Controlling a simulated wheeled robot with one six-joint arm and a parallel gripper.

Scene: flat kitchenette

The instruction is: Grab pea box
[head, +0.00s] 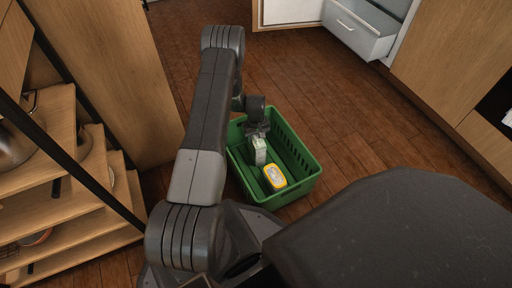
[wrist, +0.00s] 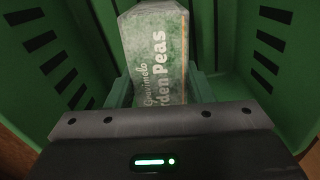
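The pea box (head: 259,156) is a pale green and white carton with "Garden Peas" lettering. It is upright inside the green crate (head: 308,181). My gripper (head: 257,137) reaches down into the crate from above, at the top of the box. In the wrist view the pea box (wrist: 158,55) sits between the two fingers of my gripper (wrist: 160,92), which press close on both its sides with no clear gap. The lower part of its face is hidden by the gripper body. Whether the box touches the crate floor I cannot tell.
A yellow and white package (head: 274,177) lies in the crate just in front of the pea box. The slotted crate walls stand close around my gripper. Wooden shelves (head: 75,215) are at left, an open drawer (head: 358,30) at the back right. Floor behind the crate is clear.

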